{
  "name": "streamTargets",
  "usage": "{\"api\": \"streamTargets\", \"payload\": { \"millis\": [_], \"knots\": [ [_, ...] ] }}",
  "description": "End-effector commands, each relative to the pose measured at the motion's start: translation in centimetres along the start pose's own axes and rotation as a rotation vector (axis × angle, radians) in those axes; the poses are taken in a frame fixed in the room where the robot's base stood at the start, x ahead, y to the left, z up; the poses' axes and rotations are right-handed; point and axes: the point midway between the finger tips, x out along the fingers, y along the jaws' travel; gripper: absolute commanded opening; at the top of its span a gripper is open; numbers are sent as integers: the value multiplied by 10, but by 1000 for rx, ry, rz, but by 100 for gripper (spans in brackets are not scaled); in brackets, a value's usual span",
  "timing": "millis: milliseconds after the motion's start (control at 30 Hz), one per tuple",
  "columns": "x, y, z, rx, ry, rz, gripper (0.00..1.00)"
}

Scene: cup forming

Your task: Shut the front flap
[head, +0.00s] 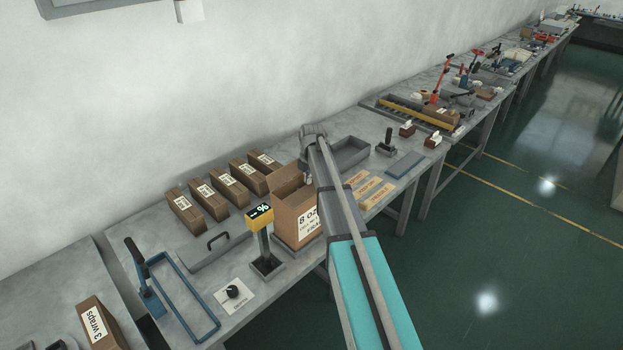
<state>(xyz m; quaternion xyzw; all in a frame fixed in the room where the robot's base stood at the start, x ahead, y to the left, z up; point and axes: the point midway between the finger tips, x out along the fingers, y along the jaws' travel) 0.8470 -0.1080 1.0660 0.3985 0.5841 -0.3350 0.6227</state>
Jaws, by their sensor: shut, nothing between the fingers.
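A brown carton (284,217) with a white label reading "8 oz" stands on the grey workbench in the head view. Its top looks open, with a flap (286,177) raised at the back left. My arm crosses the carton's right side and hides part of its top, so I cannot tell how the front flap stands. My wrist (313,131) is above and behind the carton. My gripper's fingers are hidden behind my arm.
Several closed brown cartons (228,185) stand in a row behind. A yellow display on a post (259,217) stands close in front left of the carton. A grey tray (350,153) and labelled tan pieces (377,195) lie to the right. A blue frame tool (180,290) lies at left.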

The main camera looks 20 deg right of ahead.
Motion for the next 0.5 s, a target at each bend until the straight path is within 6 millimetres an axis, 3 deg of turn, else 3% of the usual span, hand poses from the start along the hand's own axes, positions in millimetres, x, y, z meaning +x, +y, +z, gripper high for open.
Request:
{"api": "streamTargets", "payload": {
  "millis": [500],
  "knots": [
    [-6, 0, 1, 1, 0, 1, 0]
  ]
}}
